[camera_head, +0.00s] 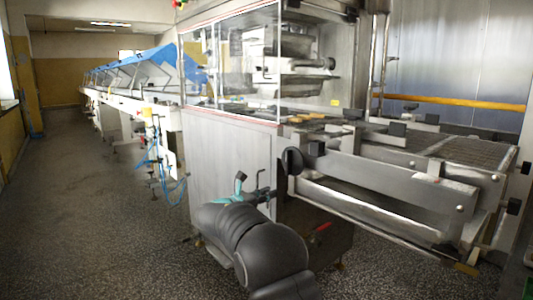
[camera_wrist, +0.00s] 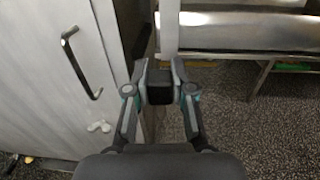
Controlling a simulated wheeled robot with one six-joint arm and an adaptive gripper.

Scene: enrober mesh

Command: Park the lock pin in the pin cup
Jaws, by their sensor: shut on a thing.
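My gripper (camera_wrist: 160,82) is shut on a dark block-like piece (camera_wrist: 160,93), which I take to be the head of the lock pin. The piece sits between the two fingertips, and the rest of the pin cannot be made out. In the head view my gripper (camera_head: 257,183) is in front of the machine's lower cabinet, beside a black round knob or wheel. The held piece is too small to tell there. I cannot pick out the pin cup in either view.
The grey cabinet door (camera_wrist: 45,90) with a dark bar handle (camera_wrist: 80,62) stands close at the left. The black round wheel (camera_head: 292,160) and the conveyor frame (camera_head: 395,190) jut out to the right. Speckled floor (camera_head: 110,220) is open at the left.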

